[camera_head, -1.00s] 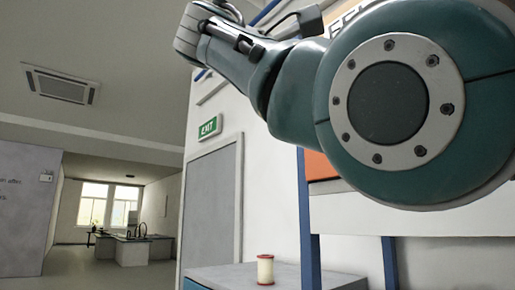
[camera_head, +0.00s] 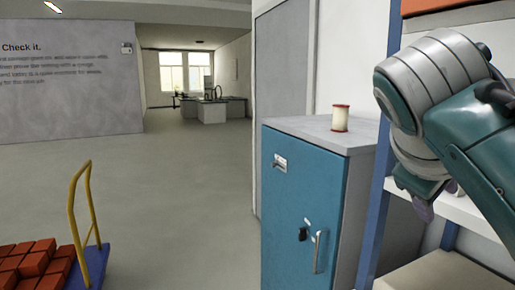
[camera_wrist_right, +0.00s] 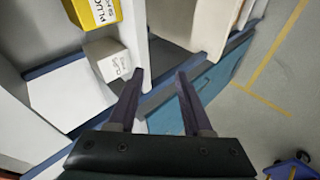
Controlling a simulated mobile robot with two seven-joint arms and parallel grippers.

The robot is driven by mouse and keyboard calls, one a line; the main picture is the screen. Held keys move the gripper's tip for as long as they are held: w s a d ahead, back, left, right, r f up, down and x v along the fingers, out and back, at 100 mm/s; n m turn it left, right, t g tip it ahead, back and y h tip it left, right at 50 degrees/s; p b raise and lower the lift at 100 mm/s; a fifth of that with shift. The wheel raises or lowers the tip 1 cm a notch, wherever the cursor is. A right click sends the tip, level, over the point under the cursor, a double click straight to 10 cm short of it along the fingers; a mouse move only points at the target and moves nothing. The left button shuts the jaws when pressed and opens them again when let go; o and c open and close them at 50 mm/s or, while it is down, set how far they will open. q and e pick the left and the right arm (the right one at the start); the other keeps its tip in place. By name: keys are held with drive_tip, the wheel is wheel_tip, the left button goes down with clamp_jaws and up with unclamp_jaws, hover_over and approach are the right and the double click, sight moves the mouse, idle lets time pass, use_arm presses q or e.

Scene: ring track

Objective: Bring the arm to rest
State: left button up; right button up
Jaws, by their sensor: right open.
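My right arm (camera_head: 478,130) comes in from the right edge of the head view, grey and teal, and bends downward. My right gripper (camera_head: 436,198) hangs at its lower end in front of the shelf rack, mostly hidden behind the arm. In the right wrist view the right gripper (camera_wrist_right: 160,75) shows two dark fingers spread apart with nothing between them. Beyond the fingers are the rack and the blue cabinet. My left gripper is in neither view.
A blue cabinet (camera_head: 300,205) with a cream and red spool (camera_head: 340,118) on top stands beside the blue-posted rack (camera_head: 375,200). A yellow-handled cart (camera_head: 92,262) with red bricks (camera_head: 32,264) is at lower left. The middle floor is clear.

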drive_tip(key=s+a+f+m+g+y, duration=0.15)
drive_tip(key=s+f+y, duration=0.25)
drive_tip(key=s+f, duration=0.8)
drive_tip(key=s+a+f+g+y, duration=0.1)
drive_tip(key=s+a+y, duration=0.1)
drive_tip(key=s, duration=0.5)
drive_tip(key=s+a+f+y, duration=0.1)
drive_tip(key=s+f, duration=0.1)
drive_tip(key=s, duration=0.5)
wheel_tip(320, 180, up, 24)
drive_tip(key=s+m+p, duration=0.1)
drive_tip(key=p, duration=2.2)
drive_tip(key=shift+a, duration=0.3)
drive_tip(key=shift+s+f+g, duration=0.1)
drive_tip(key=shift+g, duration=0.15)
